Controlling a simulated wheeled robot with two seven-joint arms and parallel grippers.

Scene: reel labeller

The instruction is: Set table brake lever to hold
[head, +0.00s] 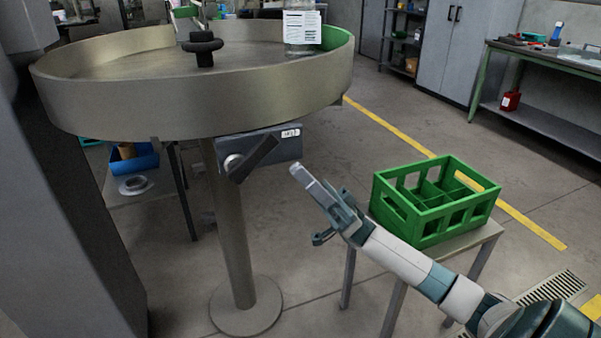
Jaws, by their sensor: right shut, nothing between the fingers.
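The brake lever (254,158) is a black bar on a round silver pivot (232,162), on the front of a grey box under the round table (190,108). The lever slants, its free end up and to the right of the pivot. A small white label (290,133) is at the box's upper right; its text is too small to read. My right gripper (297,170) is shut and empty, a little right of and below the lever, apart from it in the picture. My left gripper is not in view.
A green divided crate (432,200) stands on a small stand at the right. A labelled bottle (301,28) and a black knob (201,47) are on the round table. A pedestal (234,240) holds the table up. A blue bin (134,158) is at the left.

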